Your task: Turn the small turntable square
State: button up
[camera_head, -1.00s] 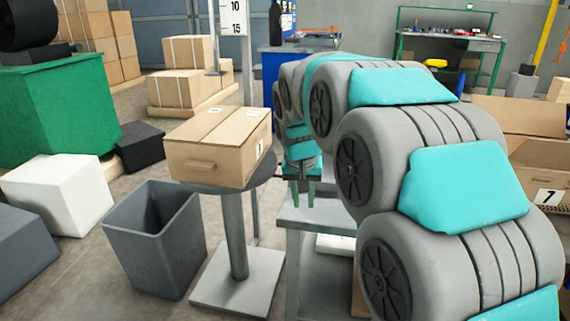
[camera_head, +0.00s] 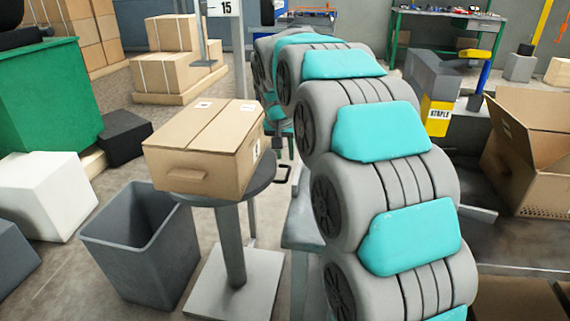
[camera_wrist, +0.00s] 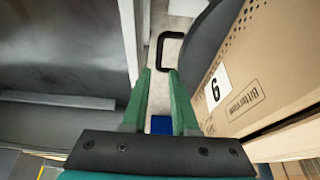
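The small turntable (camera_head: 268,177) is a round grey top on a grey post and square foot. A closed carton (camera_head: 205,150) lies on it, set askew to the picture. A black U-shaped handle (camera_head: 283,174) sticks out at the turntable's right edge. In the wrist view the handle (camera_wrist: 163,50) lies just beyond the fingertips, beside the dark turntable rim (camera_wrist: 202,45). The carton (camera_wrist: 255,70) with label "6" is right of the fingers. My gripper (camera_wrist: 160,72) has its green fingers apart with nothing between them. In the head view my arm mostly hides it.
A grey open bin (camera_head: 137,240) stands left of the post. A grey bench (camera_head: 300,225) is close on the right, partly behind my arm. An open carton (camera_head: 530,150) and a yellow "STAPLE" block (camera_head: 438,117) are further right.

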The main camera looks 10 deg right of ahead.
aim_at(287, 174)
jog(key=x, duration=0.7)
jog(key=shift+f, duration=0.25)
grip_shut()
dwell(1.1)
